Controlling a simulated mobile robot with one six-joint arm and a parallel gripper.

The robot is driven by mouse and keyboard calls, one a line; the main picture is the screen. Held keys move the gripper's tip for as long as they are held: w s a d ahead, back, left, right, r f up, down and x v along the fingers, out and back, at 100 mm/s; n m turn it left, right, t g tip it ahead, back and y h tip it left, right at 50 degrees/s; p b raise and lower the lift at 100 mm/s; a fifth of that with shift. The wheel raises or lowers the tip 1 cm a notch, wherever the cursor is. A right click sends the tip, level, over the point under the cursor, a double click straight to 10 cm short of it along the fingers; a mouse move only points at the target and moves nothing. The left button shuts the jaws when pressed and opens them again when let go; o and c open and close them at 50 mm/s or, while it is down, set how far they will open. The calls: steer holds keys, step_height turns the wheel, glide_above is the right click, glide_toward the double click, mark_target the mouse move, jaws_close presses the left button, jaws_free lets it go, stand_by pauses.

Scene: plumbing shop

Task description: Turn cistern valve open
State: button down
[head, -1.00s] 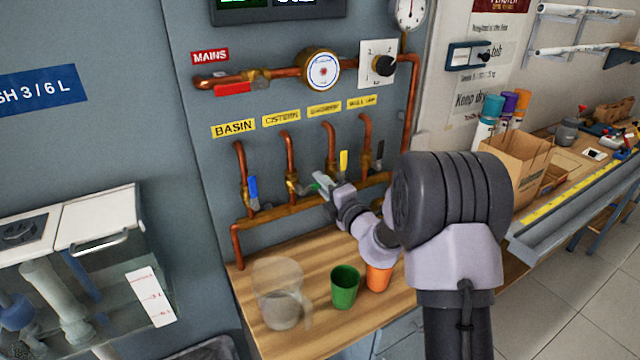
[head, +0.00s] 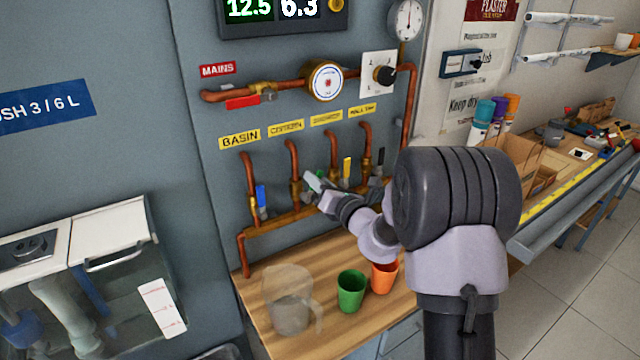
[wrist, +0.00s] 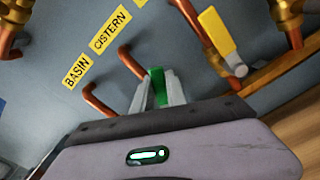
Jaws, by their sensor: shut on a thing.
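The cistern valve sits on the second copper pipe (head: 293,160), below the yellow CISTERN label (head: 286,128). The label also shows in the wrist view (wrist: 110,31). My gripper (head: 313,183) is at this valve, in front of the brass manifold. In the wrist view my gripper (wrist: 156,92) is shut on the green valve handle (wrist: 157,84), which stands between the two grey fingers. The valve body behind the fingers is mostly hidden there. The handle's exact angle is hard to tell in the head view.
A blue handle (head: 261,196) is to the left, a yellow handle (head: 347,168) and a black one to the right. A clear jug (head: 288,300), a green cup (head: 351,290) and an orange cup (head: 384,277) stand on the bench below. A display (head: 283,12) reads 12.5 and 6.3.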

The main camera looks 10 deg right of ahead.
steer(key=shift+s+a+r+n+b, duration=0.2)
steer(key=shift+a+n+b, duration=0.3)
steer(key=shift+n, duration=0.7)
steer(key=shift+s+a+r+n+b, duration=0.15)
steer(key=shift+a+n+b, duration=0.35)
steer(key=shift+n, duration=0.7)
steer(key=shift+a, duration=0.15)
steer(key=c, duration=1.3)
jaws_free()
steer(key=shift+c, duration=0.2)
steer(key=p+v, duration=0.2)
steer(key=v, duration=1.5)
steer(key=shift+s, duration=0.2)
